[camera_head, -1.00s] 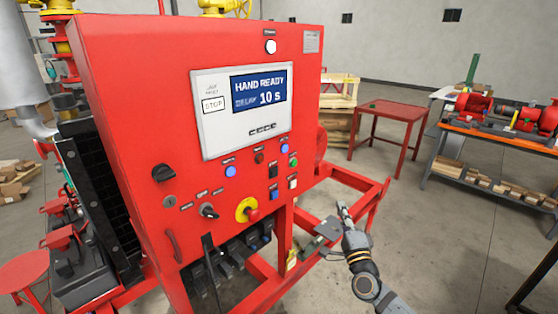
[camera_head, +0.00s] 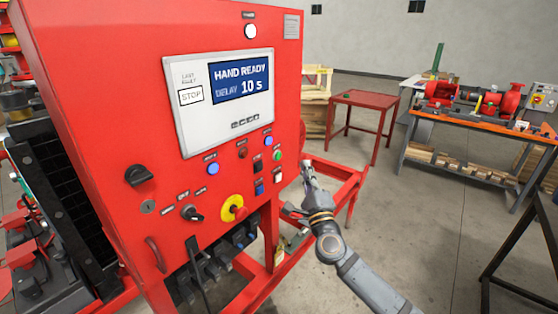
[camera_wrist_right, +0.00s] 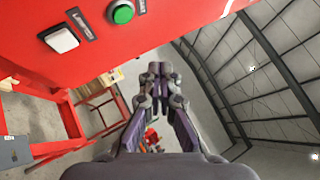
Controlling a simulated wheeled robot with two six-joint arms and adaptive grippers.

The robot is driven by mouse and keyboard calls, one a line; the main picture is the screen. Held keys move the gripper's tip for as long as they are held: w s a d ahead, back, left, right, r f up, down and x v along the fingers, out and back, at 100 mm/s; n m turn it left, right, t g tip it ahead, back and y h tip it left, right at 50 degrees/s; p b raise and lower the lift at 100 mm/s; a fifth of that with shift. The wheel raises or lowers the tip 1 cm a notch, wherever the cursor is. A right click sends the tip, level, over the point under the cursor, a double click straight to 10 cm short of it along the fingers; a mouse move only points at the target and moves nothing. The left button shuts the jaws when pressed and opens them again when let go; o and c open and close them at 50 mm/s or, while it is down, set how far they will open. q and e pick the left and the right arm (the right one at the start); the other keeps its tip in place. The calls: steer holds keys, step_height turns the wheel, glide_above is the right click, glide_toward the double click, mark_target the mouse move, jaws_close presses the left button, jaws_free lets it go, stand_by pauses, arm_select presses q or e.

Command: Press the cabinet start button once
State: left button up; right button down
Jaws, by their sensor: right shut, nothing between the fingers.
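The red cabinet (camera_head: 110,95) fills the left and middle of the head view. Its white panel has a screen (camera_head: 240,80) reading "HAND READY" and "DELAY 10 s". A green button (camera_head: 277,155) sits near the cabinet's right edge, above a white square button (camera_head: 277,177). In the right wrist view the green button (camera_wrist_right: 122,12) and the white button (camera_wrist_right: 61,38) show at upper left. My right gripper (camera_head: 307,165) is shut and empty, to the right of the green button and apart from the panel; its fingers also show in the wrist view (camera_wrist_right: 157,75). My left gripper is not in view.
Other controls on the cabinet include a black rotary knob (camera_head: 139,175) and a red emergency knob on yellow (camera_head: 233,208). A red frame (camera_head: 340,180) stands behind my right arm. A red table (camera_head: 363,98) and an orange-topped workbench (camera_head: 480,128) stand farther back.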

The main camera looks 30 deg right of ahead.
mark_target(278, 156)
steer(key=w+a, duration=0.2)
steer(key=w, duration=0.3)
steer(key=shift+w+a+b, duration=0.2)
steer(key=shift+w+b, duration=0.1)
stand_by(1.2)
steer(key=shift+w+a, duration=0.15)
steer(key=shift+w, duration=0.25)
steer(key=shift+w+a, duration=0.15)
steer(key=shift+w, duration=0.2)
stand_by(0.6)
steer(key=shift+s, duration=0.1)
steer(key=shift+s+d+p, duration=0.3)
steer(key=shift+s+p, duration=0.05)
steer(key=shift+s, duration=0.35)
